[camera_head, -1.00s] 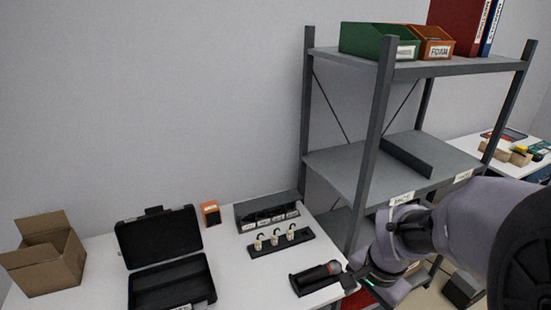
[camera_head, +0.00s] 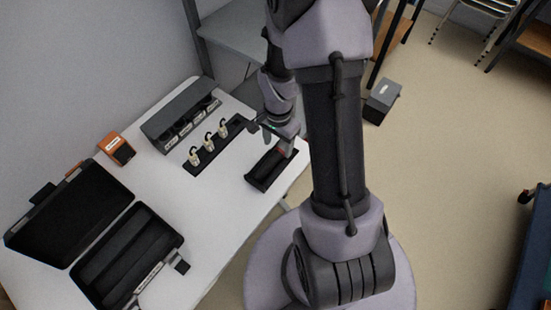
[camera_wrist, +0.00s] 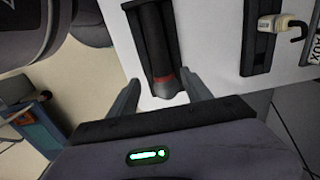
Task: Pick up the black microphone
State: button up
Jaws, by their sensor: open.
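The black microphone (camera_wrist: 155,45) lies in a narrow black tray (camera_wrist: 133,25) at the table's edge. It has a red band and a greyish head pointing toward my gripper. In the head view the tray (camera_head: 263,177) is plain, but my gripper partly hides the microphone and only a reddish bit (camera_head: 284,152) shows clearly. My gripper (camera_wrist: 163,84) is open, with one finger on each side of the microphone's head end in the wrist view. I cannot tell whether the fingers touch it. In the head view my gripper (camera_head: 281,138) is at the tray's far end.
A black holder (camera_head: 205,165) with several pale plugs stands left of the tray. Behind it is a dark grey sorter box (camera_head: 180,115). An open black case (camera_head: 125,255) and an orange box (camera_head: 117,149) are further left. A metal shelf (camera_head: 235,40) stands close behind.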

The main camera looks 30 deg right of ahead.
aim_at(276, 154)
jog(key=f+b, duration=0.2)
jog(key=f, duration=0.1)
jog(key=f+b, duration=0.1)
jog(key=f, duration=0.1)
jog(key=shift+w+a+f, duration=0.1)
jog(key=shift+a+f, duration=0.15)
jog(key=shift+a, duration=0.05)
jog(key=shift+r, duration=0.1)
grip_shut()
jog(key=shift+r, duration=0.15)
